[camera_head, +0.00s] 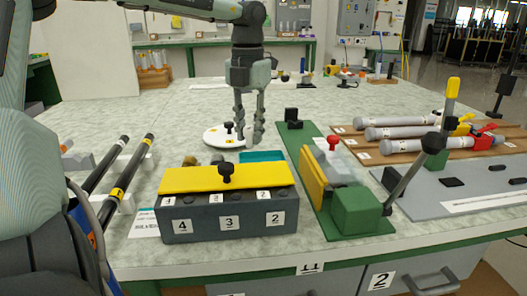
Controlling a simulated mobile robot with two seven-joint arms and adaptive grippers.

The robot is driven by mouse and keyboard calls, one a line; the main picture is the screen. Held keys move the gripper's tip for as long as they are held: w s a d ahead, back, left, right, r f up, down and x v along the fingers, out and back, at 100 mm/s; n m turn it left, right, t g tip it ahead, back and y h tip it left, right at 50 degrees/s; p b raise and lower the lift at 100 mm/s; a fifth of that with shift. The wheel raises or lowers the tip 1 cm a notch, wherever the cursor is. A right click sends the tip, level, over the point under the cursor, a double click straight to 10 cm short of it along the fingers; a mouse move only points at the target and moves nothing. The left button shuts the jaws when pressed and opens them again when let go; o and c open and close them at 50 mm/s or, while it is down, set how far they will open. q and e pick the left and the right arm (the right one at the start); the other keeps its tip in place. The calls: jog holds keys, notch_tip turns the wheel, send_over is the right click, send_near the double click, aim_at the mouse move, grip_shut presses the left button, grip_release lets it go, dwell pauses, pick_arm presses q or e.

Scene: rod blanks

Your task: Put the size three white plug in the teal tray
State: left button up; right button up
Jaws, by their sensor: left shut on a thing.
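My left gripper (250,138) points down over the table behind the grey block. It is shut on a small pale piece between its fingertips, which looks like a white plug (249,130); its size mark cannot be read. The teal tray (262,156) lies just in front of and slightly right of the fingertips, partly hidden behind the yellow lid of the grey block. I cannot tell whether the plug touches anything below. My right gripper is not in view.
The grey block (230,226) marked 4, 3, 2 carries a yellow lid (190,180) with a black knob. A white disc (213,138) with a black knob lies left of the gripper. A green fixture (358,210) stands right of the tray. Dark rods (128,175) lie at left.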

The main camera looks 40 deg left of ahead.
pick_arm(q)
jog(key=shift+w+d+f, duration=0.45)
jog(key=shift+w, duration=0.15)
jog(key=shift+w+d+f, duration=0.4)
jog(key=shift+w+f, duration=0.05)
jog(key=shift+w, duration=0.15)
jog(key=shift+f, duration=2)
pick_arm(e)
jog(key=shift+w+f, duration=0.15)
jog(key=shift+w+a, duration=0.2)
pick_arm(q)
jog(key=shift+f, duration=0.1)
jog(key=o, duration=0.7)
jog(key=shift+o, duration=0.2)
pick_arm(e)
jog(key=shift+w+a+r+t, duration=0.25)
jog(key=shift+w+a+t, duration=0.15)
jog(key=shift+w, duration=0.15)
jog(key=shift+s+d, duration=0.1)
